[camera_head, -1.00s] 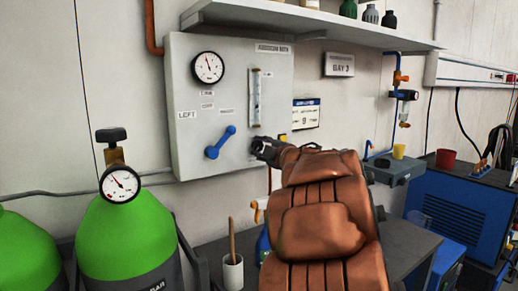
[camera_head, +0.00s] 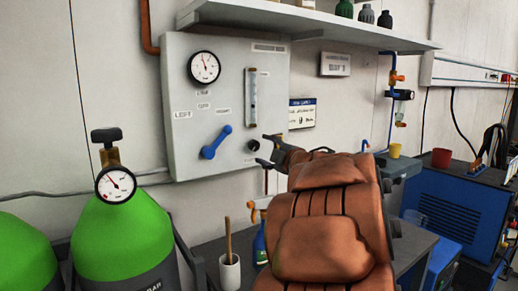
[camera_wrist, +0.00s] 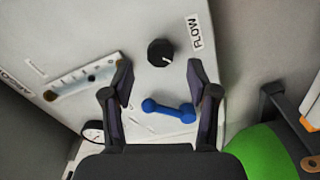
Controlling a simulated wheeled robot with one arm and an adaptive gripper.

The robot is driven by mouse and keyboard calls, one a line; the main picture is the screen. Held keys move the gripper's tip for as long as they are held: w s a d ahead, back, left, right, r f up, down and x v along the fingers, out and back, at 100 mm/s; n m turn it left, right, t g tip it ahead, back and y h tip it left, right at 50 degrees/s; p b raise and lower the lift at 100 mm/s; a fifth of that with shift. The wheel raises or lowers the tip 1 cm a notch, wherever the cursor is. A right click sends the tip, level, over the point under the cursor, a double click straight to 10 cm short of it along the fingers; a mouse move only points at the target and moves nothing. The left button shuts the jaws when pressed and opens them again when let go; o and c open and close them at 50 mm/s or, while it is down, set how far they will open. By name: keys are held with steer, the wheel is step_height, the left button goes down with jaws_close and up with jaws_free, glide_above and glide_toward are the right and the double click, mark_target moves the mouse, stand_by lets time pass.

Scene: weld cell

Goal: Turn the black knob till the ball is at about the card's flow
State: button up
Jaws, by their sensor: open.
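The black knob (camera_head: 253,146) sits low on the right of the grey wall panel (camera_head: 181,160), with a FLOW label beside it in the wrist view. My gripper (camera_head: 268,150) is open and just right of the knob, apart from it. In the wrist view the knob (camera_wrist: 160,52) shows beyond and between my spread fingers (camera_wrist: 159,84), with nothing held. The clear flow tube (camera_head: 251,97) stands upright above the knob; in the wrist view (camera_wrist: 82,78) a dark spot shows on it, perhaps the ball. The card (camera_head: 302,113) hangs right of the panel; its number is too blurred to read surely.
A blue lever (camera_head: 216,142) sits left of the knob, close to my fingers in the wrist view. A round gauge (camera_head: 204,67) is above it. A shelf (camera_head: 310,22) juts out overhead. Green cylinders (camera_head: 122,235) stand at the left, a cup (camera_head: 230,272) below the panel.

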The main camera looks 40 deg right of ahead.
steer(key=s, duration=0.7)
steer(key=shift+a, duration=0.25)
steer(key=shift+r, duration=0.1)
stand_by(0.4)
steer(key=s+a+f+m+g+h+p, duration=0.4)
steer(key=s+a+f+m+g+p, duration=0.6)
steer(key=f+m+g, duration=0.4)
steer(key=s+a+f+g+y, duration=0.2)
steer(key=s+a+f+g, duration=0.1)
steer(key=s+a, duration=0.6)
steer(key=s+a+f+g+y+p, duration=0.1)
steer(key=s+a+f+g+y, duration=0.1)
steer(key=s+a, duration=0.8)
steer(key=shift+s+f+n+g+y, duration=0.3)
steer(key=shift+f+g+y, duration=0.1)
steer(key=shift+f+y, duration=0.15)
